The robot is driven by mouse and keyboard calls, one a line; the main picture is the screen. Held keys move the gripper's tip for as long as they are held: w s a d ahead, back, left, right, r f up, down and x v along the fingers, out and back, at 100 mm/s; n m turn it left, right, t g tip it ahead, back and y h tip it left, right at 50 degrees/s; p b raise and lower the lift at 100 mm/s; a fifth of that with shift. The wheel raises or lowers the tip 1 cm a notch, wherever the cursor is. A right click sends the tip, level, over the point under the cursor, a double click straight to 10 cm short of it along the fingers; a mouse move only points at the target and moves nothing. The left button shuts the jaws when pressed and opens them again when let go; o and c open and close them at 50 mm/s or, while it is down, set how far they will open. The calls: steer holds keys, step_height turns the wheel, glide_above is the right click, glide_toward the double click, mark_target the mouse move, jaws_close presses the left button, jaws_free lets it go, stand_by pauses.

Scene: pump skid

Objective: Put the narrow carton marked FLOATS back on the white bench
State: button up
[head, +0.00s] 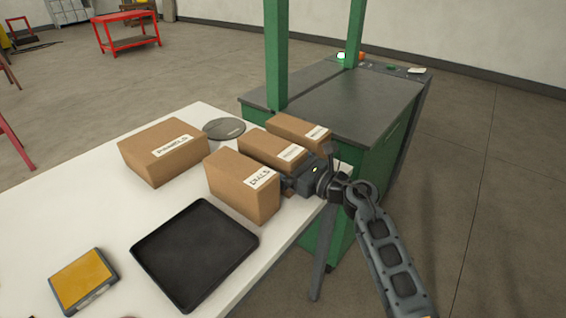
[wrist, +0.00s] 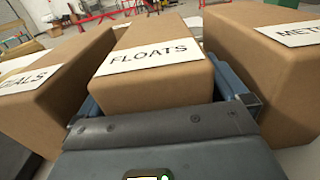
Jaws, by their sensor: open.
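The narrow FLOATS carton (wrist: 150,75) is brown with a white label and fills the middle of the wrist view. In the head view the carton (head: 272,148) stands upright on the white bench (head: 60,200) near its right edge, between two other cartons. My gripper (wrist: 162,98) is open, with one finger on each side of the FLOATS carton near its close end. In the head view my gripper (head: 300,180) reaches in from the right. Its fingertips are mostly hidden by the cartons, and I cannot tell whether they touch it.
A larger carton (head: 160,152), a grey disc (head: 224,128), a black tray (head: 192,252) and a yellow-topped box (head: 83,280) are on the bench. A green-framed machine (head: 345,100) stands behind.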

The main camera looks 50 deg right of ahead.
steer(key=shift+s+r, duration=0.1)
steer(key=shift+r, duration=0.05)
steer(key=s+b, duration=0.1)
steer(key=s, duration=1)
steer(key=shift+s+d, duration=0.2)
steer(key=shift+s, duration=0.2)
steer(key=s+a+r+m+t, duration=0.1)
steer(key=s+a+m, duration=0.4)
steer(key=a+m, duration=0.3)
steer(key=s+a+r+m+t, duration=0.1)
steer(key=s+a+m, duration=0.4)
steer(key=a+m, duration=0.25)
steer(key=s+a+m+g, duration=0.2)
steer(key=s+a+m, duration=0.2)
steer(key=s+m, duration=0.3)
steer(key=s+a+m+g, duration=0.3)
steer(key=s+m, duration=0.5)
steer(key=m, duration=0.6)
steer(key=shift+s+a+h, duration=0.15)
steer(key=shift+a+h, duration=0.15)
steer(key=shift+a, duration=0.1)
steer(key=shift+f, duration=0.1)
steer(key=shift+c, duration=0.5)
